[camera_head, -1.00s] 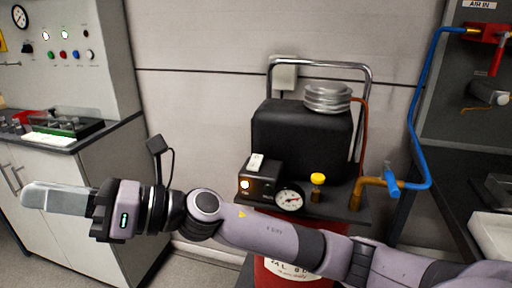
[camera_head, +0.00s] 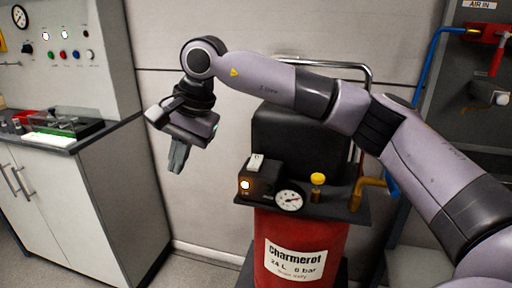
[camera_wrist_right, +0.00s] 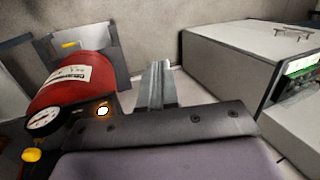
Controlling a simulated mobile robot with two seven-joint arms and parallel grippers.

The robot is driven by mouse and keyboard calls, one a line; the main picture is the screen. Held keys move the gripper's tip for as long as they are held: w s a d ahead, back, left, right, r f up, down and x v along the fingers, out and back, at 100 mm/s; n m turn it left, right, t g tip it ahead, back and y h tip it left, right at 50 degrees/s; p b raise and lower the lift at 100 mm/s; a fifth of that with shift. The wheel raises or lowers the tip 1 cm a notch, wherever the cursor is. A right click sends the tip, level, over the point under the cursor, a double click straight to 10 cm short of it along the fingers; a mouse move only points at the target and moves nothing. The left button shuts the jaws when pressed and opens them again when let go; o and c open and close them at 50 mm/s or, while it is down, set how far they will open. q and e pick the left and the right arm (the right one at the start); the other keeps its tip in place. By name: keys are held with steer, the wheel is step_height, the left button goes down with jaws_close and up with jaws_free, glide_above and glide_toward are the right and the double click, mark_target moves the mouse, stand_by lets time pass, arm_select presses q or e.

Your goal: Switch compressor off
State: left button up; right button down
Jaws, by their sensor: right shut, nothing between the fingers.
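The compressor has a red tank (camera_head: 300,240) with a black motor housing above it, partly hidden behind my right arm. On its left side is a black switch box (camera_head: 258,182) with a pale rocker switch (camera_head: 256,162) on top and a lit orange lamp (camera_head: 245,185) on its front. A pressure gauge (camera_head: 289,198) sits beside the box. My right gripper (camera_head: 176,160) is shut and empty, pointing down, left of the switch box and apart from it. In the right wrist view, the fingers (camera_wrist_right: 157,85) are together; the red tank (camera_wrist_right: 72,84), gauge (camera_wrist_right: 42,121) and lit lamp (camera_wrist_right: 103,111) show at left. My left gripper is not in view.
A yellow knob (camera_head: 318,180) stands beside the gauge, with a brass pipe (camera_head: 372,186) and blue hose (camera_head: 428,70) at right. A white cabinet (camera_head: 75,190) stands at left. Floor is free between cabinet and compressor.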

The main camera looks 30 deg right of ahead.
steer(key=d+r+h, duration=0.4)
steer(key=d+r, duration=0.1)
steer(key=d, duration=0.3)
step_height(320, 180, up, 4)
steer(key=m+h, duration=0.1)
steer(key=h, duration=0.1)
glide_above(257, 157)
steer(key=s+a, duration=0.3)
steer(key=a, duration=0.1)
steer(key=shift+s+d+r, duration=0.15)
steer(key=x, duration=1.3)
steer(key=shift+s+b, duration=0.2)
steer(key=shift+b, duration=0.15)
steer(key=shift+f, duration=0.55)
